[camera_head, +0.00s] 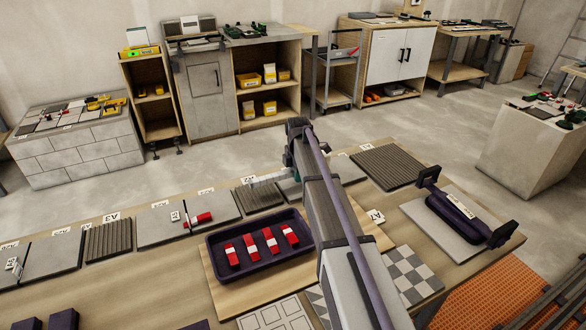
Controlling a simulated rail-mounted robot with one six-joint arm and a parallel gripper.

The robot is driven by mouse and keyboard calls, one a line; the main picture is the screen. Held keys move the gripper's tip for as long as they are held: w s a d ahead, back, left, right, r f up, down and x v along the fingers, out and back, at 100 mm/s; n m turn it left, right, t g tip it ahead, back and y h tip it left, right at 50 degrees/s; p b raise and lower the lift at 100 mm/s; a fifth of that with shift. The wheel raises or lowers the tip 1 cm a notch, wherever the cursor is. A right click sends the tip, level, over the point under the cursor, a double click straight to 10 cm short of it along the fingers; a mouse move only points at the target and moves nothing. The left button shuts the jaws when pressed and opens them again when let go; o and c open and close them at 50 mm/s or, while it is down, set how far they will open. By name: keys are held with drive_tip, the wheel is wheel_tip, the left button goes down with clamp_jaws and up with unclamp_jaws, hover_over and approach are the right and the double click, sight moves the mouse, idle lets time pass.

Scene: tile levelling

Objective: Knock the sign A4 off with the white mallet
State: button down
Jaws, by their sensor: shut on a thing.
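My gripper (289,174) is beyond the raised elbow of my arm, low over the far tile row and largely hidden by the arm. It is shut on a pale, elongated thing that I take for the white mallet (266,180), which points left over a ribbed dark tile. White label signs run along the far side of the bench, among them one reading A3 upside down (112,218) and one to its right (160,204) too small to read surely. A small upright tag (175,215) stands on a grey tile near a red and white piece (198,220).
A dark tray (211,267) with several red and white pieces lies on a wooden board in front. A black and purple two-handled tool (458,212) rests on a grey tile at right. Open floor lies behind the bench, before the cabinets (207,95).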

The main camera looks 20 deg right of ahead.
wheel_tip(320, 180, up, 7)
drive_tip(key=w+p, duration=0.2)
drive_tip(key=p, duration=0.4)
drive_tip(key=shift+w+a+p, duration=0.15)
drive_tip(key=shift+w+p, duration=0.05)
drive_tip(key=shift+p, duration=0.2)
drive_tip(key=shift+f, duration=0.1)
